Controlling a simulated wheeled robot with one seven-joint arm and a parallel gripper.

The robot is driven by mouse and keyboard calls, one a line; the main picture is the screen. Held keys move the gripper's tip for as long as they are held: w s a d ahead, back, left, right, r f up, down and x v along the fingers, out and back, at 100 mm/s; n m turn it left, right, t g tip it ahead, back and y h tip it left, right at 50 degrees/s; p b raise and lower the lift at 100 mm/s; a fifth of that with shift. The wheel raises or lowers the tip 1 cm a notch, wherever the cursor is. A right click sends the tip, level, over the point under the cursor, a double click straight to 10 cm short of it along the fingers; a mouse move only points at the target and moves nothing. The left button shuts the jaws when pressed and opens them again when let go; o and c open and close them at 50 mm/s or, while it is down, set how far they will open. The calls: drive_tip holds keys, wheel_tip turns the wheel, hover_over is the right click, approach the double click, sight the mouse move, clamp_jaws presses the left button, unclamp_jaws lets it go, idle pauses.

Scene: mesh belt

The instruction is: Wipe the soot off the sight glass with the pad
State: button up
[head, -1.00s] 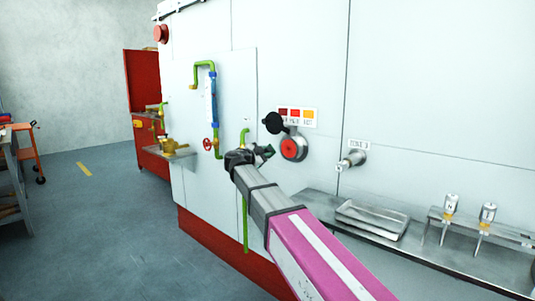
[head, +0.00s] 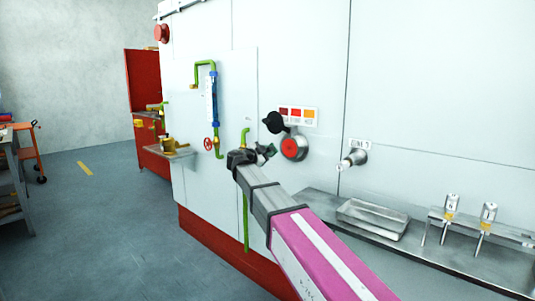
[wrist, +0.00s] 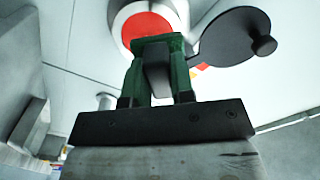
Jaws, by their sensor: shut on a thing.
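The sight glass (head: 294,148) is a round red disc in a grey metal ring on the white wall. Its black round cover (head: 274,123) is swung aside to the upper left in the head view. In the wrist view the red glass (wrist: 146,27) is partly hidden behind the fingertips, and the cover (wrist: 232,37) is at the right. My gripper (head: 268,151) is just left of the glass in the head view. Its green fingers are shut on a dark grey block, apparently the pad (wrist: 156,68). I cannot tell whether it touches the glass, nor make out soot.
A label plate with red to orange swatches (head: 297,116) is above the glass. A metal spout (head: 352,159) juts out to its right. Green pipework (head: 205,66) with a red handwheel (head: 208,144) is at the left. A shelf with a metal tray (head: 372,219) runs along the lower right.

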sight(283, 147)
drive_tip(key=shift+x, duration=2.75)
drive_tip(key=shift+x, duration=0.95)
drive_tip(key=shift+s+d, duration=1.1)
drive_tip(key=shift+d, duration=0.15)
drive_tip(key=shift+s+d, duration=0.45)
drive_tip(key=shift+d, duration=0.25)
drive_tip(key=shift+s+d, duration=0.5)
drive_tip(key=shift+d, duration=0.25)
drive_tip(key=shift+w+a, duration=1.1)
drive_tip(key=shift+a, duration=0.25)
drive_tip(key=shift+w+a, duration=1.05)
drive_tip(key=shift+a, duration=0.3)
drive_tip(key=shift+v, duration=3.05)
